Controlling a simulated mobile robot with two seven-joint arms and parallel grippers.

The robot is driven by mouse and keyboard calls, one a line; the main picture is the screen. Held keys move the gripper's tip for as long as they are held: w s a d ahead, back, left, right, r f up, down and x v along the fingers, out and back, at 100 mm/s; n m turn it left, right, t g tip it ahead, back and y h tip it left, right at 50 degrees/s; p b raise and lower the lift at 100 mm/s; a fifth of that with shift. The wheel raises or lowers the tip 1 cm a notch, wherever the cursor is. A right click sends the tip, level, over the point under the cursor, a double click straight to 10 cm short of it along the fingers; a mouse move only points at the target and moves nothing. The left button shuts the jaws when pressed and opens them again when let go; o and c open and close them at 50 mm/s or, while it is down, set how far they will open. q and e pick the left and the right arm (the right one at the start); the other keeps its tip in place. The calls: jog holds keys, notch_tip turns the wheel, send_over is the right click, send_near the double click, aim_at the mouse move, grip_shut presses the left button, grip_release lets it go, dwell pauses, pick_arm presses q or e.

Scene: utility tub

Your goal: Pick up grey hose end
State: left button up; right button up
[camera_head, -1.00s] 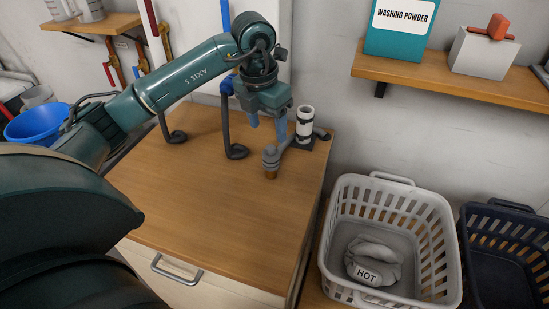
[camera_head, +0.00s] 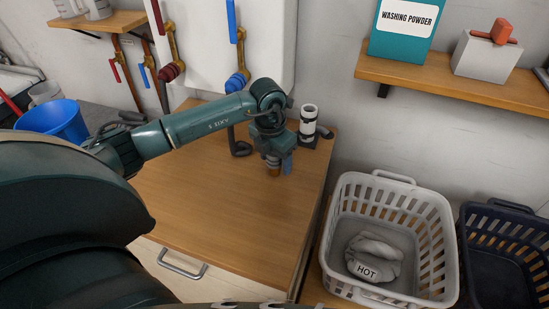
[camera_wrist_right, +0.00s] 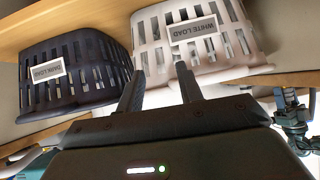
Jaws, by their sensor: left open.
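Whether the hose end lies between the fingers I cannot tell. A white upright pipe with black bands (camera_head: 308,122) stands just behind. My right gripper (camera_wrist_right: 160,88) is open and empty in the right wrist view, facing the baskets.
A white basket (camera_head: 340,215) holding a grey bundle marked HOT (camera_head: 372,258) stands right of the worktop, beside a dark basket (camera_head: 505,215). Red and blue valves (camera_head: 237,82) hang behind my left arm. A blue bucket (camera_head: 55,118) is at far left. The worktop's front is clear.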

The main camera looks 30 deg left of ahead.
pick_arm(q)
jog(key=shift+f, duration=0.1)
jog(key=shift+c, duration=0.2)
jog(key=c, duration=0.9)
jog(key=shift+c, duration=0.4)
